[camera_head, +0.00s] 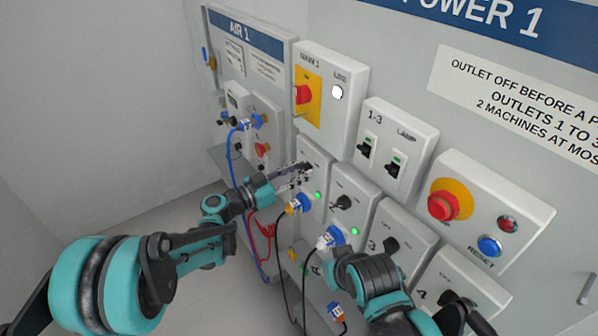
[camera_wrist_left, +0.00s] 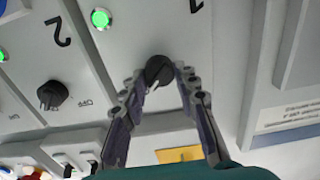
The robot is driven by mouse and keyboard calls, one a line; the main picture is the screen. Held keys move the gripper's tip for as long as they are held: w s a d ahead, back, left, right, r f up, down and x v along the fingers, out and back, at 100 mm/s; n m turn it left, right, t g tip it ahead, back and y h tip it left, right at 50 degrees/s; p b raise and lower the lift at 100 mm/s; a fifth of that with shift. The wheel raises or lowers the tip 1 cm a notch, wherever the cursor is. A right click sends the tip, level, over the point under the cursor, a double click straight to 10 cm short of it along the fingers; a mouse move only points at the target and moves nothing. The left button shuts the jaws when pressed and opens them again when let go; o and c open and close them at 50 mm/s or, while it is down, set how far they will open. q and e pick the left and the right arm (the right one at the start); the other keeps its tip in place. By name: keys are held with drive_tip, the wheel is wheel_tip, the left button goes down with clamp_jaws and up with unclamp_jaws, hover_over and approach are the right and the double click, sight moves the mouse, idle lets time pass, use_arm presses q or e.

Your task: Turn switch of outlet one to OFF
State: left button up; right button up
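The black switch knob of outlet one (camera_wrist_left: 158,70) shows in the left wrist view on a light grey panel. A lit green lamp (camera_wrist_left: 100,18) is on the same panel, and it also shows in the head view (camera_head: 318,195). My left gripper (camera_wrist_left: 160,74) has a fingertip on each side of the knob, with a small gap; firm contact does not show. In the head view my left gripper (camera_head: 306,174) reaches the outlet one panel (camera_head: 313,152) and hides its knob. Part of my right arm shows at the bottom; its fingers do not show.
The outlet two knob (camera_head: 342,202) is close beside, with its lit green lamp (camera_head: 354,231) below. Outlet three's knob (camera_head: 391,244) is further right. Plugs (camera_head: 300,204) with hanging cables are below the left gripper. The yellow-backed main switch (camera_head: 304,95) is above.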

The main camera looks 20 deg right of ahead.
use_arm(q)
drive_tip(key=shift+n, duration=0.4)
drive_tip(key=n, duration=0.3)
drive_tip(key=shift+n+b, duration=0.3)
drive_tip(key=shift+b, duration=0.1)
drive_tip(key=n, duration=0.4)
drive_tip(key=shift+w+n+b, duration=0.1)
drive_tip(key=shift+n+b, duration=0.2)
drive_tip(key=n, duration=0.4)
drive_tip(key=shift+f, duration=0.1)
drive_tip(key=n+b, duration=0.1)
drive_tip(key=n, duration=0.3)
drive_tip(key=shift+n, duration=0.6)
drive_tip(key=o, duration=1.2)
drive_tip(key=shift+f, duration=0.1)
drive_tip(key=shift+c, duration=0.2)
